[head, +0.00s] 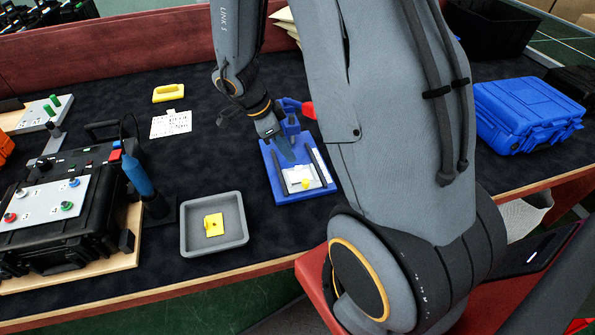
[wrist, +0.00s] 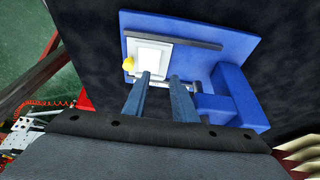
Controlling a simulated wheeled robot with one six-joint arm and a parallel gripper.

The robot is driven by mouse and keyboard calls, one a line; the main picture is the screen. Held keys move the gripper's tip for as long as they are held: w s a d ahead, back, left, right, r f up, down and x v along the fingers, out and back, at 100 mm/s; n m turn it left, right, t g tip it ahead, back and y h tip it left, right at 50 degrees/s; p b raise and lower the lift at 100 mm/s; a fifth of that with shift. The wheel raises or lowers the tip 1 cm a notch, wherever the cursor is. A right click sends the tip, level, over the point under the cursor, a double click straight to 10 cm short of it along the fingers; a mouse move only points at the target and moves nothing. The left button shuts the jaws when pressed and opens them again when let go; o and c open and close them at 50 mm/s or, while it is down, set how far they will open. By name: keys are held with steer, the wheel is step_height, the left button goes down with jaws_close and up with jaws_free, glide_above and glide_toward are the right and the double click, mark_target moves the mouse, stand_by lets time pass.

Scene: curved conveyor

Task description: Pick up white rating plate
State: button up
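A white plate, likely the rating plate (head: 320,171), lies on a blue fixture (head: 273,178) with dark rails. In the wrist view the white plate (wrist: 152,52) lies flat on the blue base (wrist: 200,28), just beyond my fingertips. A small yellow part (wrist: 129,64) sits at its left edge; it also shows in the head view (head: 306,184). My gripper (wrist: 160,77) is open, with its two fingers apart near the plate's close edge. Whether they touch it I cannot tell.
A grey tray (head: 188,243) holding a yellow piece (head: 214,225) stands left of the fixture. A white marked sheet (head: 171,124) and a yellow handle (head: 168,92) lie behind. A blue case (head: 528,112) is at right. A raised blue block (wrist: 235,95) is close right of my fingers.

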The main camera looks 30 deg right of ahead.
mark_target(300, 173)
steer(key=x, duration=0.6)
steer(key=shift+s, duration=0.25)
jaws_close()
